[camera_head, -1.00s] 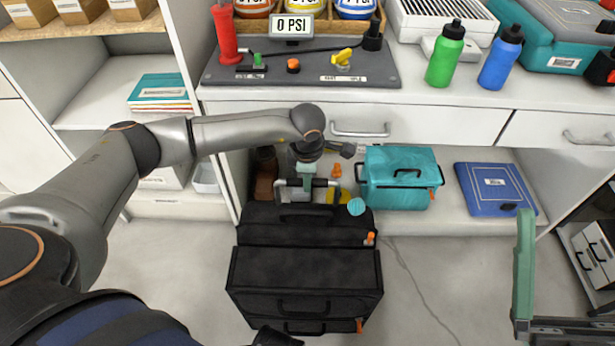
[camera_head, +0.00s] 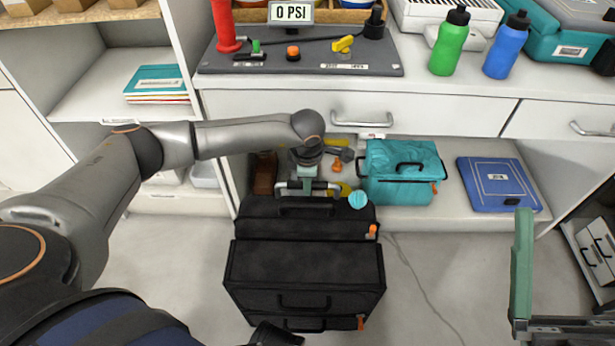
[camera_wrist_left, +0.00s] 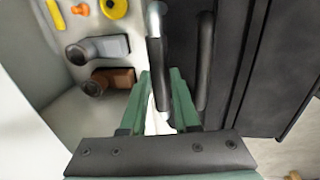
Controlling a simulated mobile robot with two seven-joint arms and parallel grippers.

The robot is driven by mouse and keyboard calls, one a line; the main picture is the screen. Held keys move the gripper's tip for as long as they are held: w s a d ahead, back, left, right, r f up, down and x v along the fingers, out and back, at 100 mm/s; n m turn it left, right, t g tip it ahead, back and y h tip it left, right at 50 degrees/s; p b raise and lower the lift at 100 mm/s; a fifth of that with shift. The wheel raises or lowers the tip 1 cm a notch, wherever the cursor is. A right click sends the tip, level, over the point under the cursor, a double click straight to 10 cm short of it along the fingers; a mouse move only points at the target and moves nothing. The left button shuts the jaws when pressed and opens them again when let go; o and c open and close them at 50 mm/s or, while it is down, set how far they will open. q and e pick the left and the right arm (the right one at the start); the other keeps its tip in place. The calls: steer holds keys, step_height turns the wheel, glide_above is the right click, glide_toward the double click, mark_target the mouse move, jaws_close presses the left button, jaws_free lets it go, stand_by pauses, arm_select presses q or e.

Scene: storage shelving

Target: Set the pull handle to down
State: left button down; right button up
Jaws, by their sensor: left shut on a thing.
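The pull handle (camera_head: 324,186) is a light bar with a dark grip on top of a black rolling case (camera_head: 306,262). It stands only a little above the case's top. My left gripper (camera_head: 306,186) reaches down onto it from above. In the left wrist view the green fingers of this gripper (camera_wrist_left: 162,100) are shut around the handle's dark grip (camera_wrist_left: 155,62). My right gripper shows only in part at the lower right of the head view, as a green finger (camera_head: 522,265); its opening cannot be judged.
A teal bag (camera_head: 403,178) and a blue case (camera_head: 498,185) lie on the low shelf right of the black case. A drawer with a metal handle (camera_head: 362,118) hangs above. A bench with a gauge panel (camera_head: 300,60) and bottles is behind.

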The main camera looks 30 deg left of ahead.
arm_select(q)
steer(key=shift+f, duration=0.15)
arm_select(e)
steer(key=shift+s+a+f, duration=0.1)
arm_select(q)
steer(key=c, duration=0.9)
jaws_free()
steer(key=shift+f, duration=0.15)
steer(key=shift+o, duration=1.2)
steer(key=shift+r+p, duration=0.35)
steer(key=shift+r, duration=0.3)
step_height(320, 180, up, 11)
steer(key=s+d+p, duration=0.1)
steer(key=s+p, duration=0.1)
steer(key=p, duration=0.1)
steer(key=shift+p, duration=0.35)
arm_select(e)
steer(key=shift+n, duration=0.5)
steer(key=r, duration=0.4)
steer(key=shift+d+r, duration=0.25)
arm_select(q)
steer(key=shift+s+r, duration=0.1)
